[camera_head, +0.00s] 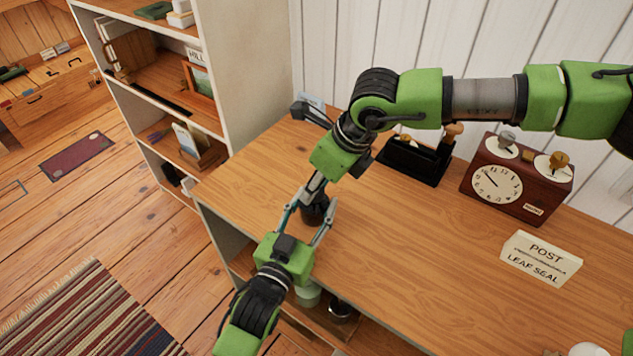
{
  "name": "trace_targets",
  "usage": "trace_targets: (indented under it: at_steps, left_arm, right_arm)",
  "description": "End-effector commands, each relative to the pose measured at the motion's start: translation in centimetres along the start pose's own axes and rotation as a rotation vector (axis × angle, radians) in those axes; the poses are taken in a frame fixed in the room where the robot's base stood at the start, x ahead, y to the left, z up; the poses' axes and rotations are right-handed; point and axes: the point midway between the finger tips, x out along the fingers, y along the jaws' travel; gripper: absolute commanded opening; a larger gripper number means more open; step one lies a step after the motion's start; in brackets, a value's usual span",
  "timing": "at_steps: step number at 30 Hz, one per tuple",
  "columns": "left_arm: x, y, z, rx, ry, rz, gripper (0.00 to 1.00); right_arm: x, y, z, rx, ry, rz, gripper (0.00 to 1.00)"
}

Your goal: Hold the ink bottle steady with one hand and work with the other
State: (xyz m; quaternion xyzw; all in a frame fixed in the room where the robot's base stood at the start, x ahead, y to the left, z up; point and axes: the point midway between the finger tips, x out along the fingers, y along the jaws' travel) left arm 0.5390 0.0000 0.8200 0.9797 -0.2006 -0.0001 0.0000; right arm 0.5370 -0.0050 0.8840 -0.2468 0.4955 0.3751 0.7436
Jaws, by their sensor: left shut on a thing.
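The ink bottle (313,214) is small and dark and stands near the front edge of the wooden desk (400,252). My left gripper (312,206) reaches up from the bottom of the picture. It is shut on the ink bottle, with one finger on each side. My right gripper (314,186) comes down from above, its tip just over or at the top of the bottle. The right gripper and its arm hide the bottle's upper part, and I cannot tell whether it touches the bottle or how its fingers stand.
A black holder (412,165), a brown clock box (533,194) and a white sign (540,258) stand toward the desk's back and right. A shelf unit (240,85) rises on the left. The desk's middle is clear.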

Motion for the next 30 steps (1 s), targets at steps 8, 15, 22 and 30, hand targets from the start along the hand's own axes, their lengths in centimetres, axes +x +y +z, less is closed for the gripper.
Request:
trace_targets:
  at_steps: [8,15,22,30]
  left_arm:
    - [0.0,0.0,0.0,0.0,0.0,0.0,0.0]
    - [0.0,-0.01,0.01,0.0,0.0,0.0,0.0]
    - [0.0,-0.03,0.02,0.0,0.0,-0.001,0.0]
    - [0.0,-0.05,0.01,0.0,0.0,-0.001,0.0]
  right_arm:
    - [0.41,-0.01,-0.15,0.002,-0.001,0.0,0.22]
    - [0.48,0.2,-0.24,0.114,0.008,-0.047,0.22]
    - [0.59,0.46,-0.21,0.378,0.007,-0.158,0.22]
    - [0.69,0.63,0.05,0.762,0.002,-0.321,0.22]
